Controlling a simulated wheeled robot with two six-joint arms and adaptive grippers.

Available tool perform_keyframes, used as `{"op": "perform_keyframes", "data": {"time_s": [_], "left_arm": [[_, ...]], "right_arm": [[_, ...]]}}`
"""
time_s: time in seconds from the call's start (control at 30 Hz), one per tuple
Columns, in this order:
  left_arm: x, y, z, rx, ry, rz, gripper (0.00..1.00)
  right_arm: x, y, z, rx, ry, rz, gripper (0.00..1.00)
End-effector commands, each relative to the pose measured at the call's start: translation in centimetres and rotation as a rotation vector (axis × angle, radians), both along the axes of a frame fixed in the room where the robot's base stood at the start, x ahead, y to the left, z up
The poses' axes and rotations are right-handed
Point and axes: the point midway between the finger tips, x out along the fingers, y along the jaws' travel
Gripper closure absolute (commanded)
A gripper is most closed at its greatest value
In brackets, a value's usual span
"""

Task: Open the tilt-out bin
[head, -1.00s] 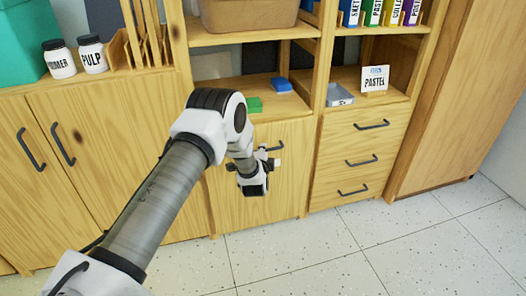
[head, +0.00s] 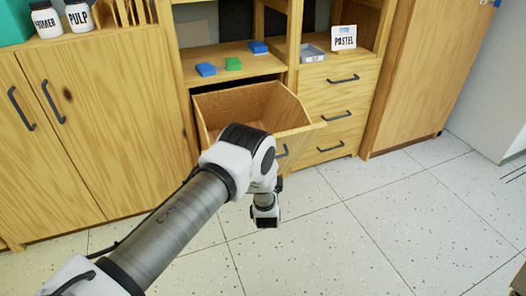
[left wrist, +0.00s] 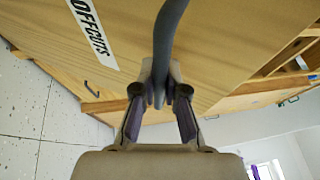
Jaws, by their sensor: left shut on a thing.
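The wooden tilt-out bin (head: 240,107) stands tilted out from the cabinet in the head view, its top open and its inside visible. Its front panel (left wrist: 215,45) fills much of the left wrist view and carries a white label reading OFFCUTS (left wrist: 94,30). My left gripper (left wrist: 168,98) is shut on the bin's dark bar handle (left wrist: 168,38). In the head view the handle (head: 283,152) shows only in part, beside my left wrist. My left arm hides the bin's lower left part. My right gripper is in neither view.
Above the bin, a shelf holds blue blocks (head: 206,69) and a green block (head: 233,63). Drawers (head: 335,115) stand to the right, a two-door cabinet (head: 75,150) to the left. The speckled floor (head: 330,235) in front is clear.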

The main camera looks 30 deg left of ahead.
Motion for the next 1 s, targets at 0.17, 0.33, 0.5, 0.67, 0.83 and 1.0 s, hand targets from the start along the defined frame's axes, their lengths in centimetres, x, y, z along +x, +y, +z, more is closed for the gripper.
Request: {"op": "perform_keyframes", "data": {"time_s": [0.17, 0.33, 0.5, 0.67, 0.83, 1.0], "left_arm": [[-1.0, -1.3, -1.7, 0.001, -0.002, 0.000, 1.00], [-1.4, -1.8, -2.2, 0.001, -0.004, 0.001, 1.00], [-1.5, -1.8, -2.3, 0.000, -0.006, 0.001, 1.00], [-1.5, -1.8, -2.2, 0.000, -0.006, 0.001, 1.00], [-1.4, -1.8, -2.2, 0.000, -0.006, 0.001, 0.78], [-1.5, -1.8, -2.2, 0.000, -0.006, 0.001, 0.78]], "right_arm": [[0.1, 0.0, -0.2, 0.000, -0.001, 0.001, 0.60], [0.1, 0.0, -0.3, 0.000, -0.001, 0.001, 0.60], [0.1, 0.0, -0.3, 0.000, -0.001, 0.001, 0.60], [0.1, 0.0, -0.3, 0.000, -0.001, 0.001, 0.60], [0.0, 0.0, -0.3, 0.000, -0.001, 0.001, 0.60], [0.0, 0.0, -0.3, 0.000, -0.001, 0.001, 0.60]]}}
